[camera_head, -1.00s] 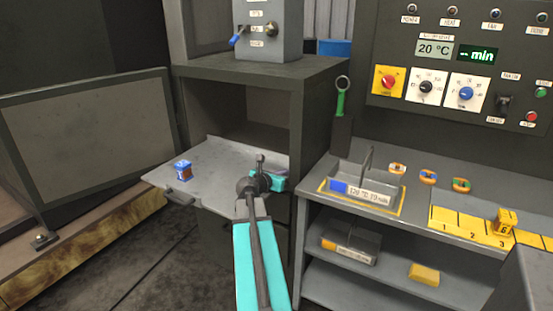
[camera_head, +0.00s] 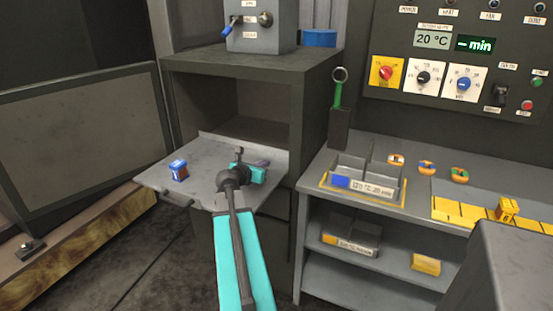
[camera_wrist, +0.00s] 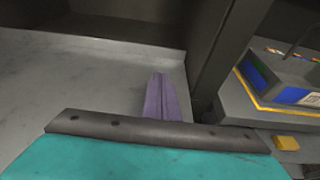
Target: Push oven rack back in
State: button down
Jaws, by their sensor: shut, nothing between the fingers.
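The oven rack (camera_head: 205,155) is a flat grey plate that sticks out of the dark oven chamber (camera_head: 245,105), with a handle (camera_head: 176,199) on its front edge. A small blue-and-white part (camera_head: 178,170) sits on the rack's left half. My gripper (camera_head: 262,163) is over the rack's right side, near the oven's right wall. In the wrist view its purple fingers (camera_wrist: 163,98) are shut and empty, pointing toward the chamber, with the grey rack (camera_wrist: 80,75) to their left. I cannot tell whether the fingers touch the rack.
The open oven door (camera_head: 85,140) stands at left. A bench (camera_head: 415,210) on the right holds a grey tray (camera_head: 365,203) inside a yellow outline, several ringed parts and a yellow numbered strip (camera_head: 460,213). A green-handled tool (camera_head: 338,95) hangs beside the oven.

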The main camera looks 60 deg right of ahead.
aim_at(276, 164)
jog(key=shift+d, duration=0.2)
jog(key=shift+p+x, duration=0.4)
jog(key=shift+x, duration=4.75)
jog(key=shift+s+d, duration=0.1)
jog(key=shift+d, duration=1.65)
